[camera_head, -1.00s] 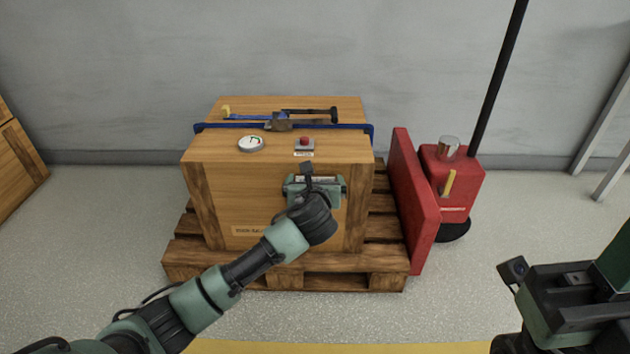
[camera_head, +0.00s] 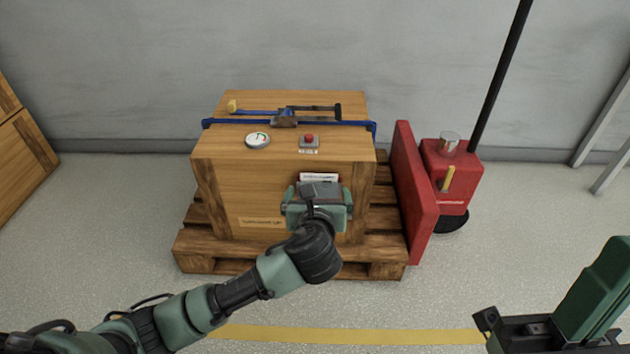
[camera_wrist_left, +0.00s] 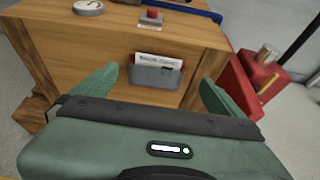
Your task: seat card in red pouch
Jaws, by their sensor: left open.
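In the left wrist view, a pouch (camera_wrist_left: 154,76) with a grey front and red showing at its right edge sits on the front face of the wooden crate. A white printed card (camera_wrist_left: 156,60) stands in it, its top edge showing above the grey front and its lower part hidden. The card (camera_head: 319,177) also shows in the head view, just beyond my left gripper (camera_head: 318,193), which covers most of the pouch. In the wrist view my left gripper (camera_wrist_left: 158,80) is open and empty, one finger either side of the pouch, apart from it. My right gripper (camera_head: 490,325) is partly in view at lower right.
The crate (camera_head: 215,180) stands on a wooden pallet (camera_head: 205,255). A gauge (camera_head: 257,141), a red button (camera_head: 308,140) and tools (camera_head: 285,112) lie on top. A red panel (camera_head: 415,190) and red machine (camera_head: 455,175) stand to its right. Open floor lies in front.

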